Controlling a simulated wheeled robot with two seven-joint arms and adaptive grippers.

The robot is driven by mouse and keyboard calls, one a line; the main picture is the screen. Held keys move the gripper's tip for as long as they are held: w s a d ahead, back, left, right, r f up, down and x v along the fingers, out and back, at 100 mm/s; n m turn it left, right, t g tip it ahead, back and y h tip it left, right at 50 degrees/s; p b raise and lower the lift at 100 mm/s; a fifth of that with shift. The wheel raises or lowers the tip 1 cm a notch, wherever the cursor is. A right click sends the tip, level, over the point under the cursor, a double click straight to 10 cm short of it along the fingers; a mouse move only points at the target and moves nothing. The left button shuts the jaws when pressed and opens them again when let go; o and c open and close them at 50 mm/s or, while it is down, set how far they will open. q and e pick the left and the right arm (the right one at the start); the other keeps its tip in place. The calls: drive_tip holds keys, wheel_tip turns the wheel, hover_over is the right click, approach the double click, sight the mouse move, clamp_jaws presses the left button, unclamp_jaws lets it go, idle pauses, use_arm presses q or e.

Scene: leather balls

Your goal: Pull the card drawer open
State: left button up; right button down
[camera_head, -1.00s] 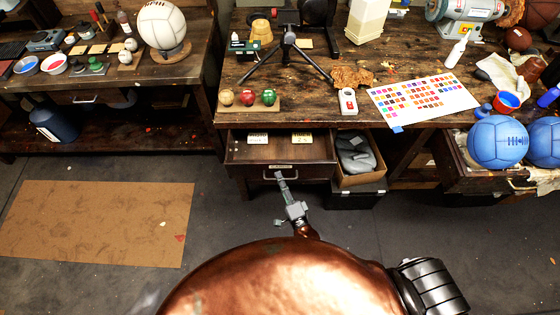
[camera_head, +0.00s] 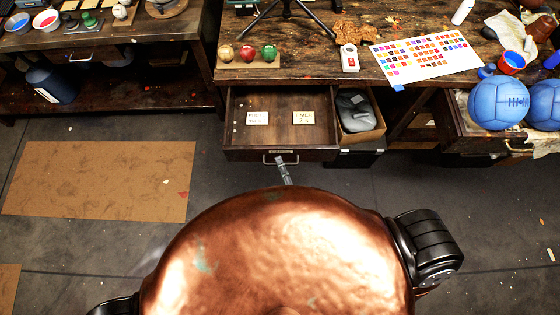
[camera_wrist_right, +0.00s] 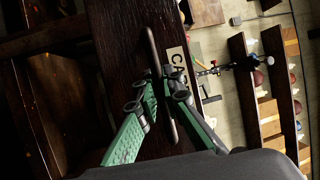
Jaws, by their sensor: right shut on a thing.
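The card drawer (camera_head: 255,138) under the middle bench is pulled out, and its inside shows. Two pale cards lie in it, a left card (camera_head: 257,118) and a right card (camera_head: 303,118). Its metal handle (camera_head: 281,161) is on the front. My right gripper (camera_head: 281,163) is at the handle. In the right wrist view the green fingers of my right gripper (camera_wrist_right: 161,94) are shut on the handle (camera_wrist_right: 158,80), beside a label (camera_wrist_right: 180,65) partly hidden by a finger. My left gripper is not in view.
The bench top (camera_head: 300,69) above holds three small balls on a board and a colour chart (camera_head: 425,54). An open box (camera_head: 360,115) with grey things stands right of the drawer. Another drawer with blue balls (camera_head: 498,103) is open at the right. Floor in front is clear beside my body.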

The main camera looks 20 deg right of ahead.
drive_tip(key=c, duration=2.3)
unclamp_jaws()
drive_tip(key=shift+c, duration=0.2)
